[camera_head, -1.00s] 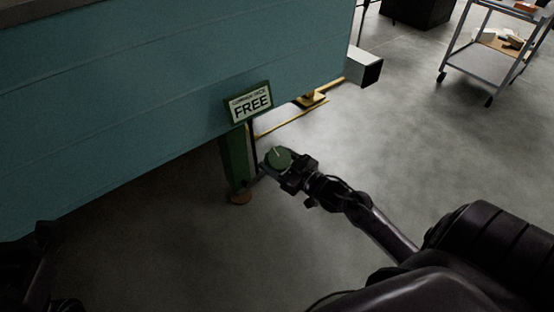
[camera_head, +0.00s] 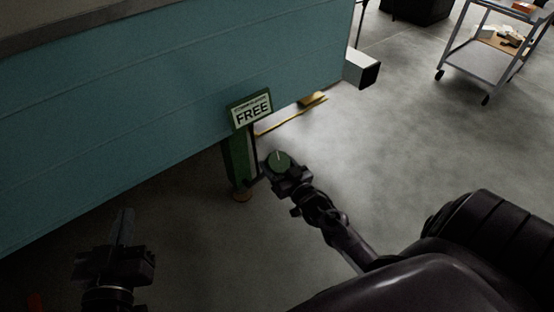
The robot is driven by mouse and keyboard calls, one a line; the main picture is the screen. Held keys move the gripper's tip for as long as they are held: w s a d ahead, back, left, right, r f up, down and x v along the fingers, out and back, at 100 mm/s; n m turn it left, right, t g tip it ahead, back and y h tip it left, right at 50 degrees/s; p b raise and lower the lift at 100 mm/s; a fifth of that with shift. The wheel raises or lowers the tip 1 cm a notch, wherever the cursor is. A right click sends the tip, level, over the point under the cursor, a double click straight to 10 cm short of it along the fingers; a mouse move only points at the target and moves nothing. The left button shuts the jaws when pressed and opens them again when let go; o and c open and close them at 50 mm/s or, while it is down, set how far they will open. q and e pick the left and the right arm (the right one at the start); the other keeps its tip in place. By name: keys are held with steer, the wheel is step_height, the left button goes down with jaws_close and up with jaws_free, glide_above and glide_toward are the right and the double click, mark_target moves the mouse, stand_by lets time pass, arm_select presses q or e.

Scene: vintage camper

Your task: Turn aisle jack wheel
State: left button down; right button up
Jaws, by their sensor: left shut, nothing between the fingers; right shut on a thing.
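The green aisle jack wheel (camera_head: 278,162) is a round knob with a pale mark line, beside a green jack post (camera_head: 238,160) under the blue-green camper wall. A sign (camera_head: 251,111) reading "FREE" is fixed above the post. My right gripper (camera_head: 285,172) is shut on the jack wheel, its fingers partly covering the wheel's lower side. My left gripper (camera_head: 122,228) is shut and empty at the lower left, over the floor and apart from the jack.
The camper's side (camera_head: 120,110) fills the upper left. A yellow bar (camera_head: 290,116) lies under its far end, near a white box-shaped end piece (camera_head: 362,69). A grey cart (camera_head: 484,56) stands at the upper right. The floor between is clear.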

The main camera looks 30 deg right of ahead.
steer(key=shift+a+r+m+h+p, duration=0.1)
steer(key=shift+r+m+h+p, duration=0.05)
steer(key=shift+m+h+p, duration=0.55)
steer(key=shift+m+g+h+p, duration=0.4)
steer(key=shift+m+h+p, duration=0.25)
steer(key=shift+m+h, duration=0.55)
steer(key=shift+h, duration=0.3)
arm_select(q)
steer(key=s+a+f+g+y, duration=0.2)
steer(key=s+f+g, duration=0.3)
steer(key=f, duration=0.3)
steer(key=s+a+f+g+y+p, duration=0.1)
steer(key=s+a+f+g+y, duration=0.1)
steer(key=s+f+g, duration=0.4)
steer(key=shift+s+f, duration=0.55)
steer(key=shift+f, duration=1.25)
arm_select(e)
steer(key=shift+m+g+h, duration=0.4)
steer(key=shift+m+h, duration=0.3)
steer(key=shift+m, duration=0.3)
arm_select(q)
steer(key=shift+s+a+f+y, duration=0.1)
steer(key=shift+a+y, duration=0.05)
steer(key=shift+y, duration=0.15)
arm_select(e)
steer(key=o, duration=0.9)
steer(key=shift+o, duration=0.5)
